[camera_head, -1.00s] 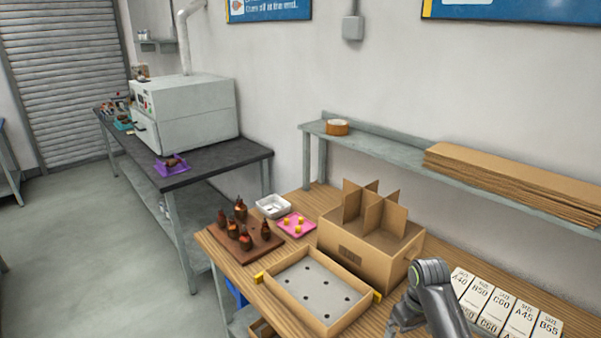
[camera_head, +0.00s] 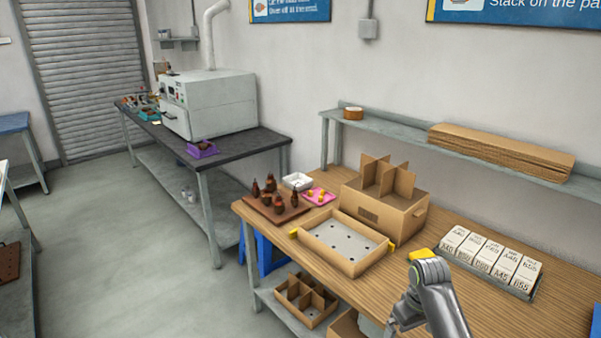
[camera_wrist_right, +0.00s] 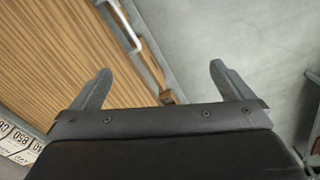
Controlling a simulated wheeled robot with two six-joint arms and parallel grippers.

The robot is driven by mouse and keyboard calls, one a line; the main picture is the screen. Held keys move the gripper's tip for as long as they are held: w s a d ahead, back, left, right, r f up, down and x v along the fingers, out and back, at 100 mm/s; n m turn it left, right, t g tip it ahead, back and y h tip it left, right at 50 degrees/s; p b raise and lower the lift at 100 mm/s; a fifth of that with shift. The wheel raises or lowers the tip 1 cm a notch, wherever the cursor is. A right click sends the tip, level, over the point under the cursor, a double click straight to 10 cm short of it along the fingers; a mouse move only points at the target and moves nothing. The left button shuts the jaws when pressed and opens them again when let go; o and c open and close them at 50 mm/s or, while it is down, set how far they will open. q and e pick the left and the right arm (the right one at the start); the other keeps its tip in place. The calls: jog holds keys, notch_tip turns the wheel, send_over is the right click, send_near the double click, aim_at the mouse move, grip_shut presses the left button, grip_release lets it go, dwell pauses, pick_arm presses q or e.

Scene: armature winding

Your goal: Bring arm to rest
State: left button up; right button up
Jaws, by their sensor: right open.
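My right arm (camera_head: 437,295), grey with a green ring at a joint, reaches in at the bottom right of the head view, in front of the wooden workbench (camera_head: 500,308). Its gripper cannot be made out there. In the right wrist view my right gripper (camera_wrist_right: 160,78) shows two dark fingers spread wide apart with nothing between them. Beyond the fingers lie the bench's wood top (camera_wrist_right: 55,50) and its edge, with the grey floor (camera_wrist_right: 200,30) past it. My left gripper is in neither view.
A shallow cardboard tray (camera_head: 377,262), a divided box (camera_head: 408,218), a brown board (camera_head: 285,216) with dark armatures, a pink tray (camera_head: 331,199) and labelled white boxes (camera_head: 487,258) stand on the bench. A shelf (camera_head: 400,140) runs behind. Floor (camera_head: 130,270) at left is clear.

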jog(key=s+d+f+m+b, duration=0.1)
jog(key=s+d+f, duration=0.1)
jog(key=s+f, duration=0.65)
jog(key=s+d+f+m+b, duration=0.1)
jog(key=s+f, duration=0.2)
jog(key=f, duration=1)
jog(key=s+d+f+m+b, duration=0.15)
jog(key=s+f, duration=0.35)
jog(key=f, duration=0.6)
pick_arm(q)
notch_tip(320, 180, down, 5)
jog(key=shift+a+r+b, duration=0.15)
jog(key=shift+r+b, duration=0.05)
jog(key=shift+b, duration=0.25)
pick_arm(e)
jog(key=s+f, duration=0.4)
jog(key=s, duration=0.6)
jog(key=s+f, duration=0.5)
jog(key=s, duration=0.6)
jog(key=s+f+t+h, duration=0.1)
jog(key=s+f, duration=0.4)
jog(key=s, duration=0.5)
jog(key=shift+s+d+m, duration=0.15)
jog(key=shift+m, duration=0.3)
